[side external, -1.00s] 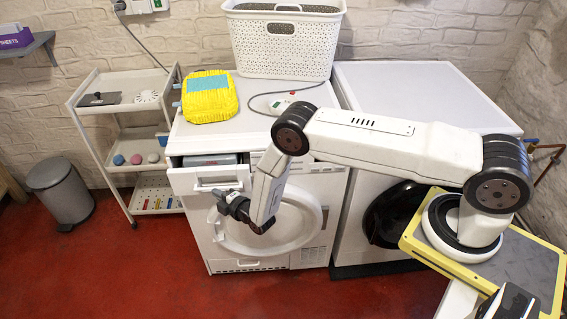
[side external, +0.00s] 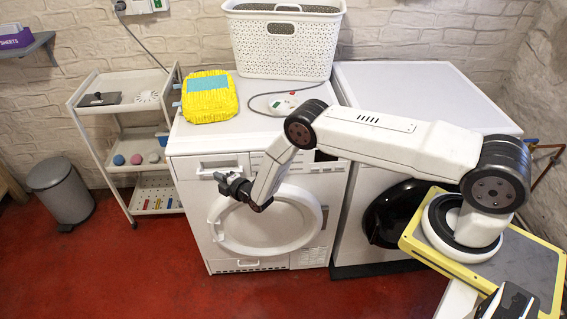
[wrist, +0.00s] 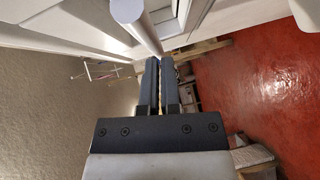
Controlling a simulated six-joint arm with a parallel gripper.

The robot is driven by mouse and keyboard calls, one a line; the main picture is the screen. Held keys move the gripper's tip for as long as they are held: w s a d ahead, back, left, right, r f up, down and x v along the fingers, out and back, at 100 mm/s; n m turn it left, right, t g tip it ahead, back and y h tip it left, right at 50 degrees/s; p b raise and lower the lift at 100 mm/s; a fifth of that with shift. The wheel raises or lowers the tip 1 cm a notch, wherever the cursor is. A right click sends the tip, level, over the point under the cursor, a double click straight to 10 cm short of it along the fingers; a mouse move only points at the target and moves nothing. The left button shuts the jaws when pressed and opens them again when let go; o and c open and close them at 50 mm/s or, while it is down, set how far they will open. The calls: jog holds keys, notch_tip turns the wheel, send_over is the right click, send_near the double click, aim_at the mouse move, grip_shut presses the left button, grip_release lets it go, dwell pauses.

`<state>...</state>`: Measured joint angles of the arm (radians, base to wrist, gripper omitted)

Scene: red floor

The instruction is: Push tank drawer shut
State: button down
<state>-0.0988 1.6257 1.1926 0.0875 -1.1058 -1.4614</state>
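The tank drawer (side external: 185,172) is at the upper left of the front of the left white machine. Its front panel now sits level with the machine's front, and no open drawer top shows. Its white handle (side external: 218,165) is just above my gripper (side external: 222,182). In the wrist view my gripper (wrist: 160,62) has its two dark fingers close together with only a thin gap and nothing between them. A white bar, likely the handle (wrist: 138,22), passes close to the fingertips; I cannot tell whether they touch.
A yellow bag (side external: 208,97), a power strip (side external: 288,103) and a white basket (side external: 282,42) are on the machine tops. A shelf trolley (side external: 128,130) stands at the left, with a grey bin (side external: 62,190) beside it. The red floor in front is clear.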

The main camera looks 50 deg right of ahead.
jog(key=shift+w+d+r, duration=0.2)
jog(key=shift+d+r, duration=0.05)
jog(key=shift+r, duration=0.05)
jog(key=s+a+r, duration=0.1)
jog(key=s+a, duration=0.2)
jog(key=s, duration=1)
jog(key=shift+r, duration=0.3)
jog(key=shift+a, duration=0.1)
